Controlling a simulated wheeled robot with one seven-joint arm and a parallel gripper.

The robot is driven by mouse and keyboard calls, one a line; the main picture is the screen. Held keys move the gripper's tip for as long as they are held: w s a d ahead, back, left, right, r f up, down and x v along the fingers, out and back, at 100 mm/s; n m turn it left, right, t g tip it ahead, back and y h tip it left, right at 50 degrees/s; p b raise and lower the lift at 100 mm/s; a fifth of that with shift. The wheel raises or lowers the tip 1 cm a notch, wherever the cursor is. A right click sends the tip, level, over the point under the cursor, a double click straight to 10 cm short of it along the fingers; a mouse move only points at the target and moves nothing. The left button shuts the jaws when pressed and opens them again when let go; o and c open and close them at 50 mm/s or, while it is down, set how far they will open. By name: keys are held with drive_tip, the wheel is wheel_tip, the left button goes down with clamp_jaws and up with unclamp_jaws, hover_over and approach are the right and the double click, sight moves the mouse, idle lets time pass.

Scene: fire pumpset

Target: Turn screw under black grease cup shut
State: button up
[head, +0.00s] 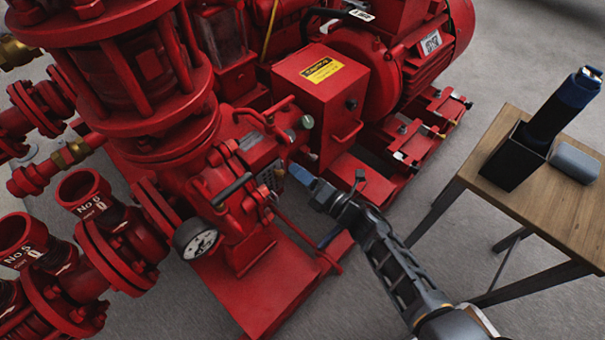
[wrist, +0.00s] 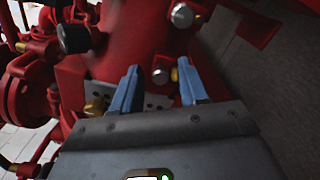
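A short black cylinder, which looks like the black grease cup (wrist: 75,39), shows at the upper left of the wrist view on the red pump. I cannot make out its screw for certain. A small brass part (wrist: 95,106) sits lower, left of my fingers. My gripper (wrist: 160,82) has its two blue fingers apart, with nothing held between them. A silver bolt head (wrist: 161,75) shows between the fingertips, farther off. In the head view my gripper (head: 299,174) is at the pump's right side, its fingertips close to the red casing; contact cannot be told.
The red pumpset (head: 170,140) fills the left and middle, with a pressure gauge (head: 196,240) and a black-handled lever (head: 232,189). A red box with a yellow label (head: 322,70) stands behind my gripper. A wooden table (head: 540,195) is at the right. Bare floor lies between.

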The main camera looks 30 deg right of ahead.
clamp_jaws()
drive_tip(key=shift+m, duration=0.4)
drive_tip(key=m+p, duration=0.5)
drive_tip(key=m, duration=1.4)
drive_tip(key=shift+s+f+m, duration=0.1)
drive_tip(key=shift+f+m, duration=0.05)
drive_tip(key=shift+m, duration=0.15)
idle(0.3)
drive_tip(key=shift+o, duration=0.3)
unclamp_jaws()
